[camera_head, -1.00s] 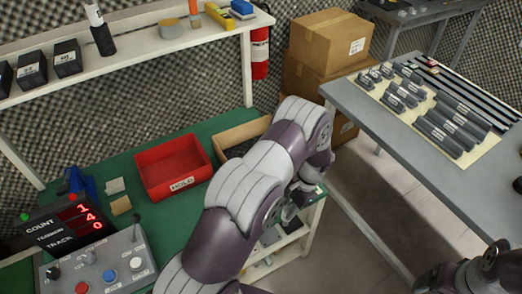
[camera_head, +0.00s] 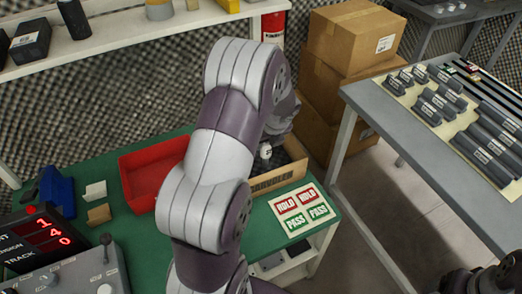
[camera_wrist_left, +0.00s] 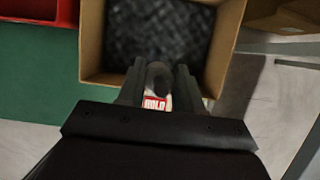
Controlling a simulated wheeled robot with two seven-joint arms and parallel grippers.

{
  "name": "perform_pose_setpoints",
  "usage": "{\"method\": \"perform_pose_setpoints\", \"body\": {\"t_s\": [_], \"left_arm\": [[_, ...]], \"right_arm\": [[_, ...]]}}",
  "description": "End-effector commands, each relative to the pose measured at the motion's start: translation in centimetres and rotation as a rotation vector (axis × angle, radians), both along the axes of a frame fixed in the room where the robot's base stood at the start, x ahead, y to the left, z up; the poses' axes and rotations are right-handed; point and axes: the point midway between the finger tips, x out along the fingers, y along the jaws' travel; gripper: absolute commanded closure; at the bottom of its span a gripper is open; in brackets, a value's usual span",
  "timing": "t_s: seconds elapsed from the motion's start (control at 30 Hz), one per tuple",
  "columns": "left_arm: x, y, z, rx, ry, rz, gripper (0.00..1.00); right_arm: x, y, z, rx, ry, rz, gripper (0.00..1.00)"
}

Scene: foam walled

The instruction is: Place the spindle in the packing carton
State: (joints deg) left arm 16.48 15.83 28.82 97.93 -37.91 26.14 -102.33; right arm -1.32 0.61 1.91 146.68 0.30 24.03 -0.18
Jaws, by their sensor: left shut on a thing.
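The packing carton (camera_head: 279,178) is an open brown box on the green table, partly hidden by my left arm in the head view. In the left wrist view, the carton (camera_wrist_left: 91,45) is open above and ahead of the fingers, with a dark textured inside. My left gripper (camera_wrist_left: 160,71) is shut on the spindle (camera_wrist_left: 158,78), a dark rounded piece between the fingers at the carton's near edge. In the head view a small white-and-dark piece, seemingly the spindle (camera_head: 265,151), shows below my left wrist over the carton. Its height above the carton floor is unclear.
A red bin (camera_head: 140,178) stands left of the carton. HOLD and PASS cards (camera_head: 302,209) lie in front of it. A control box (camera_head: 70,265) and counter display (camera_head: 40,240) are at lower left. Stacked cardboard boxes (camera_head: 345,40) and a grey table (camera_head: 400,125) stand to the right.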

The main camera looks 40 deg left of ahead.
Motion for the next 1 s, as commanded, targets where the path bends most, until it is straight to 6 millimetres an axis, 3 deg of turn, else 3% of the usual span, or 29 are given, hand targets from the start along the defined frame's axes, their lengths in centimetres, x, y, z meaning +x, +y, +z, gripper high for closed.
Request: {"method": "perform_pose_setpoints", "body": {"t_s": [0.13,0.27,0.43,1.0], "left_arm": [[1.0,2.1,-1.4,0.001,-0.001,0.001,1.00],[1.2,2.4,-2.6,0.000,0.000,-0.001,1.00],[1.2,2.3,-5.7,-0.001,0.000,0.000,1.00],[1.2,2.3,-6.6,-0.002,-0.001,0.000,1.00]], "right_arm": [[0.0,0.0,-0.2,0.000,0.000,0.000,0.17],[0.0,0.0,-0.7,0.000,0.000,0.000,0.17],[0.0,0.0,-2.0,0.000,0.000,0.000,0.17],[0.0,0.0,-2.3,0.000,0.000,0.000,0.17]]}}
